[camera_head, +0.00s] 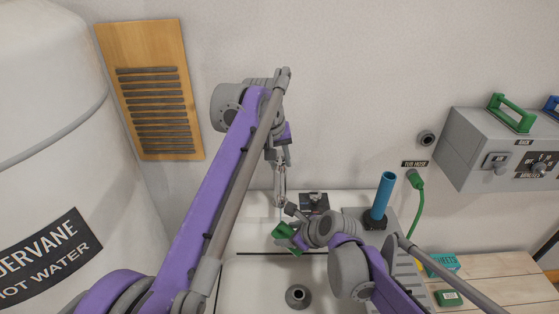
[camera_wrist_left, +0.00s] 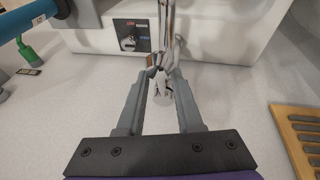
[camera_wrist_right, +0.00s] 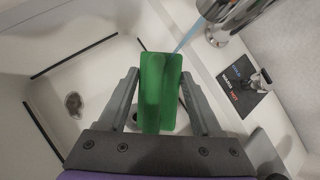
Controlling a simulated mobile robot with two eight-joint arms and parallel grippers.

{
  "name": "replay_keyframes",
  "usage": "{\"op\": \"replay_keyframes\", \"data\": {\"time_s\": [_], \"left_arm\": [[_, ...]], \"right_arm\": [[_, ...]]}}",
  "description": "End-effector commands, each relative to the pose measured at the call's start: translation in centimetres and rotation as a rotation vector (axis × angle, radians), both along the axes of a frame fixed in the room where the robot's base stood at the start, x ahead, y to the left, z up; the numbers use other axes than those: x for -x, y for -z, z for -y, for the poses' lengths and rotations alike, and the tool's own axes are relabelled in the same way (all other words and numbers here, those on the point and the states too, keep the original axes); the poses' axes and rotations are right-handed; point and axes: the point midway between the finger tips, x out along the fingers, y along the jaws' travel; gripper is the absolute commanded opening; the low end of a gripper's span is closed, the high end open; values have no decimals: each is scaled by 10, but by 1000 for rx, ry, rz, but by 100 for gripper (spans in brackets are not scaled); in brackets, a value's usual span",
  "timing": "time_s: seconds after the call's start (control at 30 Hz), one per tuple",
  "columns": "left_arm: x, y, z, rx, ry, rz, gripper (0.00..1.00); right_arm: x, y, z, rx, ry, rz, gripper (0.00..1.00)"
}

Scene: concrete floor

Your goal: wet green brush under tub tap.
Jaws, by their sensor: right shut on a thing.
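The green brush (camera_head: 285,230) is in my right gripper (camera_head: 291,226) over the tub (camera_head: 245,280). In the right wrist view the brush (camera_wrist_right: 160,90) sits between the fingers of my right gripper (camera_wrist_right: 160,80), shut on it. The chrome tub tap (camera_wrist_right: 240,15) is just above, and a thin light-blue water stream (camera_wrist_right: 192,38) runs down to the brush's far end. My left gripper (camera_head: 281,160) points down above the tap. In the left wrist view its fingers (camera_wrist_left: 159,76) stand apart on either side of chrome tap parts (camera_wrist_left: 166,40). The brush's bristles are hidden.
A dark hot/cold panel with a lever (camera_head: 313,202) is on the tub's back ledge. A blue cylinder (camera_head: 383,195) stands right of it. A green tub hose (camera_head: 417,205) hangs on the wall. The drain (camera_head: 298,295) is clear. A white water tank (camera_head: 50,130) stands left.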

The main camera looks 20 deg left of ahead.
Motion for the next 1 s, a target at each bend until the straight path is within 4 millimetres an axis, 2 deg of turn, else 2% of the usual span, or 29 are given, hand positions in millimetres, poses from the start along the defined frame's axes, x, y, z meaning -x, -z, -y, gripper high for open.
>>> {"op": "replay_keyframes", "data": {"time_s": [0.3, 0.43, 0.57, 0.8, 1.0], "left_arm": [[0, -1, -1, -1, -1, 3, 43], [2, -8, -1, -1, -1, 3, 43], [9, -28, -3, -1, -1, 3, 43], [25, -76, -6, -2, -1, 1, 43], [33, -101, -8, -1, 0, 2, 43]], "right_arm": [[0, 0, 0, 0, 0, 0, 22], [0, 0, 0, 0, 0, 0, 22], [0, 0, 0, 0, 0, 0, 22], [0, 0, 0, 0, 0, 0, 22], [0, 0, 0, 0, 0, 0, 22]]}}
